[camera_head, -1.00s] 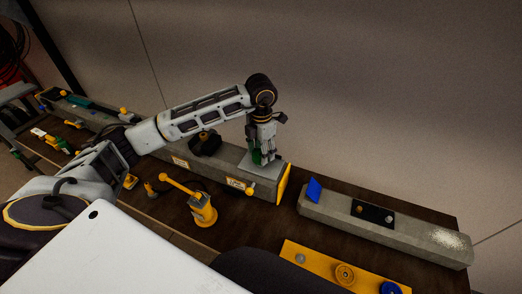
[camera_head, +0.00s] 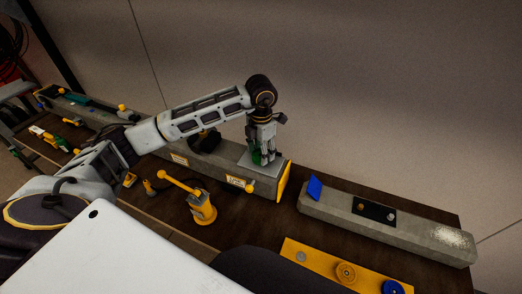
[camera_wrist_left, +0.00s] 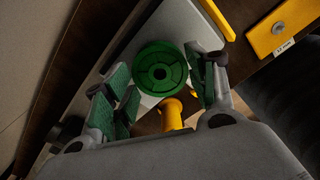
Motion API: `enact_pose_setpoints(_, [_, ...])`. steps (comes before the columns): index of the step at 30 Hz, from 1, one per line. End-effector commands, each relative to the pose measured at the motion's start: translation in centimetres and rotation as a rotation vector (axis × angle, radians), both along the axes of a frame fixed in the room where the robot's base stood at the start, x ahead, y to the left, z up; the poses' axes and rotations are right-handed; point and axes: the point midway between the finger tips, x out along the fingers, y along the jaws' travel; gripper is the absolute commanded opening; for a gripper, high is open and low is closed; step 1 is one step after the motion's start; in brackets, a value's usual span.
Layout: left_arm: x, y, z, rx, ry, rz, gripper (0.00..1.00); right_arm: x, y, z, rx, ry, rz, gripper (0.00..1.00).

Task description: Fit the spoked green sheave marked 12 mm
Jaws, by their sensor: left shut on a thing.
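The green sheave (camera_wrist_left: 160,73) is a round disc with spoke-like divisions and a dark centre hole; no size mark is readable on it. In the head view the green sheave (camera_head: 256,157) is partly hidden by my left gripper (camera_head: 262,155), which points down at the end of the grey spar (camera_head: 225,178). In the left wrist view the fingers of my left gripper (camera_wrist_left: 163,88) stand on both sides of the sheave and hold it. A pale plate (camera_wrist_left: 205,28) lies beneath it; I cannot tell whether they touch. My right gripper is not in view.
A yellow board (camera_head: 322,268) at the front carries a silver pin, a yellow wheel (camera_head: 346,273) and a blue wheel (camera_head: 393,288); its label reads 12 mm in the wrist view. A yellow crank (camera_head: 200,205) stands before the spar. Another grey spar (camera_head: 400,232) lies right.

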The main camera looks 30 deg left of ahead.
Motion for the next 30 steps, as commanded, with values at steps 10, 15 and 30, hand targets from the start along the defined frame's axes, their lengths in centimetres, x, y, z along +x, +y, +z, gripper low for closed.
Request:
enact_pose_setpoints(10, [0.00, 0.02, -0.71, 0.000, 0.000, 0.000, 0.33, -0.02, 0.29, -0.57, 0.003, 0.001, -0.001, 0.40])
enact_pose_setpoints(15, [0.00, 0.02, -1.00, 0.000, 0.000, 0.000, 0.33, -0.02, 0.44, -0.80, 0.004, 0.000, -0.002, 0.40])
enact_pose_setpoints(30, [0.00, 0.01, -1.11, 0.000, 0.000, 0.000, 0.61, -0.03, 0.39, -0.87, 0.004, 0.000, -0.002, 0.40])
